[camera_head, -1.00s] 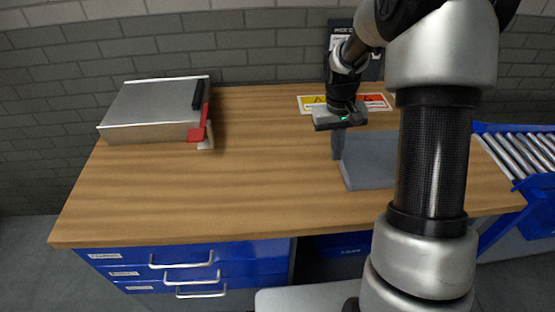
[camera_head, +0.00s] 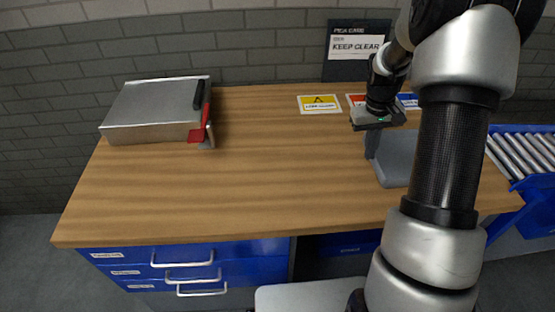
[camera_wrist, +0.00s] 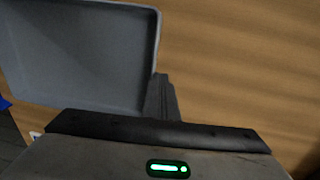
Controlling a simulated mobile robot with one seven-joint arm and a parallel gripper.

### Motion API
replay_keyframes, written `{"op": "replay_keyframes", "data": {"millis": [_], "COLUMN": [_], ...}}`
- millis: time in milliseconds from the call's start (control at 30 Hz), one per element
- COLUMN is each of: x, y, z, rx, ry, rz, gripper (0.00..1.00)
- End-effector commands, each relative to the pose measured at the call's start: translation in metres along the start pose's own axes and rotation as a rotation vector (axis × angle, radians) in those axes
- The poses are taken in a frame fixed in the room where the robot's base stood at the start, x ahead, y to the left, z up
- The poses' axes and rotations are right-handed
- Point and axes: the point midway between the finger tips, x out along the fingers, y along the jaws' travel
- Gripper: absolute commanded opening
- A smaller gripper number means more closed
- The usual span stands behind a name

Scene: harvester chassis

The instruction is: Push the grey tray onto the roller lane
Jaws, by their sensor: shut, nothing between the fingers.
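The grey tray (camera_head: 392,166) lies on the right part of the wooden bench, partly hidden behind my arm in the head view. It also shows in the wrist view (camera_wrist: 80,55), shallow with a raised rim. My gripper (camera_head: 371,155) is shut and empty, pointing down at the tray's left side, its fingers at or against the tray's wall. In the wrist view the fingers (camera_wrist: 160,98) stand beside the tray's rim; contact looks close. The roller lane (camera_head: 520,152) is off the bench's right end, with grey rollers in a blue frame.
A metal box (camera_head: 150,112) with a red-and-black handle sits at the bench's back left. Flat warning labels (camera_head: 320,104) lie near the back edge. A sign (camera_head: 357,45) stands against the wall. The middle of the bench (camera_head: 270,180) is clear.

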Motion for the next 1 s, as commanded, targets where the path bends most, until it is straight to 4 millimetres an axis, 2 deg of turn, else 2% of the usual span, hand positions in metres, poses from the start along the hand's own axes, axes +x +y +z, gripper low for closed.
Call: {"op": "replay_keyframes", "data": {"millis": [1000], "x": [0.015], "y": [0.103], "z": [0.001], "rx": [0.003], "ry": [-0.001], "rz": [0.001], "gripper": [0.00]}}
